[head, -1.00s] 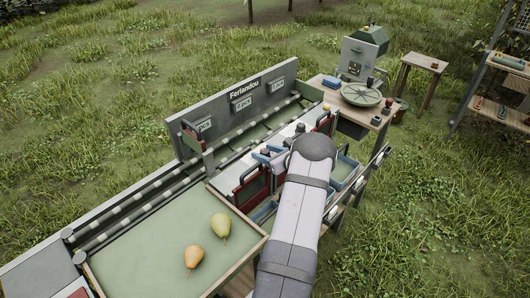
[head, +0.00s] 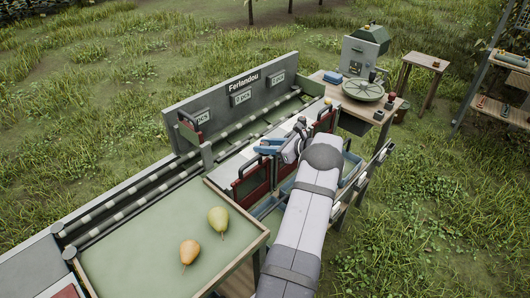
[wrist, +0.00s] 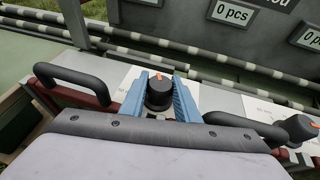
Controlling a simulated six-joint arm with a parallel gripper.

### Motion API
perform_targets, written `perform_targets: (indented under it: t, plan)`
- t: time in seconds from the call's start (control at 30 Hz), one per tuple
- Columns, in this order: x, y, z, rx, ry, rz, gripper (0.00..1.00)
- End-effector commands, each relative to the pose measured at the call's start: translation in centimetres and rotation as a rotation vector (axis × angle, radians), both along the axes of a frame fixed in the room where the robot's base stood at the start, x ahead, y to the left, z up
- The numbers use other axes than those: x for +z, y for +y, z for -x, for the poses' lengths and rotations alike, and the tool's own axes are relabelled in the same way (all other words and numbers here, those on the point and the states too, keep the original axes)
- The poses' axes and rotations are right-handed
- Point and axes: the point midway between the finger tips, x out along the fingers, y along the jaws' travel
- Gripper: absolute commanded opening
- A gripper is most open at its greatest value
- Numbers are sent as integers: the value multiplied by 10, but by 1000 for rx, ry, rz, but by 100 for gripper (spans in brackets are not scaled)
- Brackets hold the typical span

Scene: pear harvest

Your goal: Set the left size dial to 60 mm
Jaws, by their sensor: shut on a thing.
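The left size dial (wrist: 159,95) is a black knob with an orange mark on top. In the wrist view the mark points roughly away from me, toward the back panel. My gripper (wrist: 160,100) has its blue fingers shut on the dial, one on each side. In the head view the blue fingers of my gripper (head: 270,146) are over the sorter's white top strip, and the dial is hard to make out. The white scale plate (wrist: 133,82) is partly covered by the fingers, and its numbers cannot be read.
A second black dial (wrist: 299,128) with an orange mark stands to the right. Dark handles (wrist: 75,80) rise on both sides of my gripper. The grey back panel (head: 235,95) carries counters. Two pears lie on the green tray (head: 140,240).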

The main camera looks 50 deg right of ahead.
Motion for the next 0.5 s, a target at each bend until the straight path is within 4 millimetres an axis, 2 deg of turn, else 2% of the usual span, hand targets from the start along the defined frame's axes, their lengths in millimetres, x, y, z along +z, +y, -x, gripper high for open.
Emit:
perform_targets:
  t: [0.2,0.5]
  plan:
    - [1,-1,-1,71,-3,3,6]
    - [4,0,0,80,0,3,6]
